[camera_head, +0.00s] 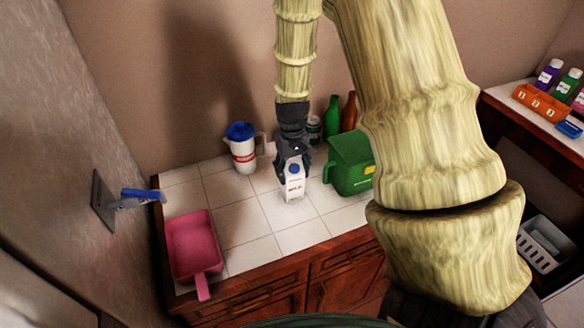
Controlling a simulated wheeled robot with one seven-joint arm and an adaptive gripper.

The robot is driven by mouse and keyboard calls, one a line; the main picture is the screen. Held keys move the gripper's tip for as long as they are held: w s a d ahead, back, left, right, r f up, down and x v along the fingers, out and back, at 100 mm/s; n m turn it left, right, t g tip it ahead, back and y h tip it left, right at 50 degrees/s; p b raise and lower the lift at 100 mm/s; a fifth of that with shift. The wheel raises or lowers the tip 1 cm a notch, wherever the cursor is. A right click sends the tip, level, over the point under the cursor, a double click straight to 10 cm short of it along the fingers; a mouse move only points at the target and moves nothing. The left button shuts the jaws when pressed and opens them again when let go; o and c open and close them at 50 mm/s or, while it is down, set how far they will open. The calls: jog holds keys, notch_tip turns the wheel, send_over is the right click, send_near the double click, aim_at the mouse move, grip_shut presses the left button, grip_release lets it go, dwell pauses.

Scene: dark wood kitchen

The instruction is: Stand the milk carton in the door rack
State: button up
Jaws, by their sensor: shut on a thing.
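The milk carton (295,188) is small and white with a blue cap and dark lettering. It is upright at the tiled counter, near the middle of the picture. My gripper (293,164) comes down from above and is shut on the carton's upper part. I cannot tell whether the carton's base touches the tiles. I cannot make out a door rack in this view.
A white jug with a blue lid (241,147) stands left of the carton. A green bin (350,165) is close on its right, with bottles (333,118) behind. A pink dustpan (193,247) lies at the counter's left end. Bare tiles (285,225) lie in front.

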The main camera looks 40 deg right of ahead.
jog(key=shift+f, duration=0.1)
jog(key=o, duration=1.4)
jog(key=shift+r, duration=0.2)
